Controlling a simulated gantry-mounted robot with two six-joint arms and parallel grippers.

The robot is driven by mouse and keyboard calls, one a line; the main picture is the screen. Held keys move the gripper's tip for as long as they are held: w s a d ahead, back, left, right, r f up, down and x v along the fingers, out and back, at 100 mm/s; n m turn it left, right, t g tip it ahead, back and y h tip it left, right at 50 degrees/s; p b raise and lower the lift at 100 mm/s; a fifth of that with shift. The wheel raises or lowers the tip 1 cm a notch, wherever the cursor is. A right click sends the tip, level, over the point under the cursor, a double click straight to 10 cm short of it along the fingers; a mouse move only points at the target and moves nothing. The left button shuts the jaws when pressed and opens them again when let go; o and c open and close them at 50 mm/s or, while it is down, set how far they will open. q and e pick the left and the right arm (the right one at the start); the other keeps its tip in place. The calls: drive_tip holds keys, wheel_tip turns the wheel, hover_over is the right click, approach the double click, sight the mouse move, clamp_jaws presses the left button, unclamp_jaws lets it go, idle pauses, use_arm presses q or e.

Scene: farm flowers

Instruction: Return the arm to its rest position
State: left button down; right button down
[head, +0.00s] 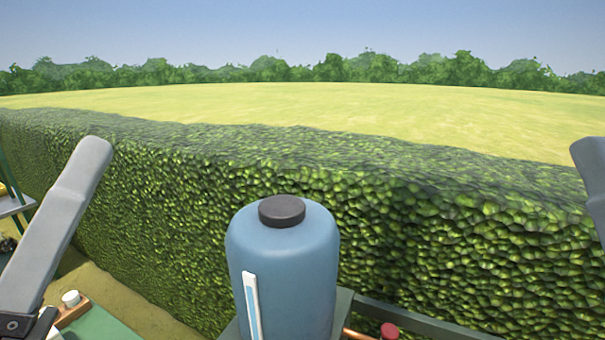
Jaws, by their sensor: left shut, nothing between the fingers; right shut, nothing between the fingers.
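My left arm shows as a grey link (62,220) rising along the left side of the head view, with a dark joint at its lower end. My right arm shows only as a grey link (592,180) cut off by the right edge. Neither gripper is in view, so their fingers cannot be seen.
A blue tank (285,265) with a black cap stands close in front, by a green metal frame (420,322) with a red knob (389,331). A hedge (200,190) runs behind. At lower left are a green surface (105,328) and a small white-capped item (71,298).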

use_arm(q)
drive_tip(key=s+a+m+t+y, duration=0.2)
drive_tip(key=a+m+y, duration=0.15)
drive_tip(key=y, duration=0.35)
wheel_tip(320, 180, up, 31)
drive_tip(key=p, duration=3)
drive_tip(key=shift+w+a+f+m, duration=0.2)
drive_tip(key=shift+w+a+m, duration=0.1)
drive_tip(key=shift+m, duration=0.05)
